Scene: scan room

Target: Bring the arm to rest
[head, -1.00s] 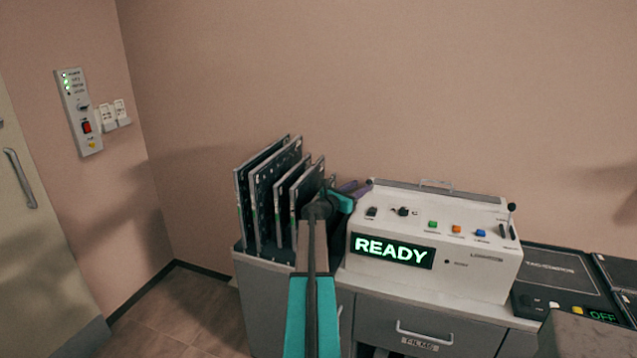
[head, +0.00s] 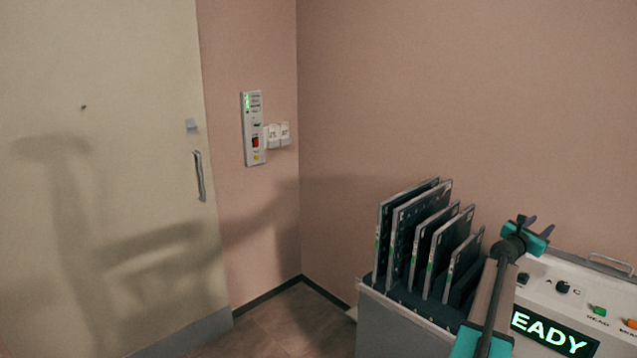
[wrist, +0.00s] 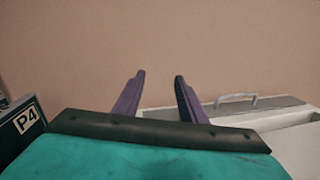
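My arm reaches up from the lower right of the head view, in front of the white console. My gripper (head: 538,222) is at its end, above the console's left end and to the right of the rack of panels. The arm is raised and clear of the console top as far as the views show.
Several dark panels (head: 417,225) stand in a rack (head: 365,310) left of my arm. The console (head: 560,300) shows lit "EADY" lettering. A wall switch panel (head: 252,128) and a closed door (head: 100,150) with a handle (head: 199,177) are at left. Floor shows near the corner.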

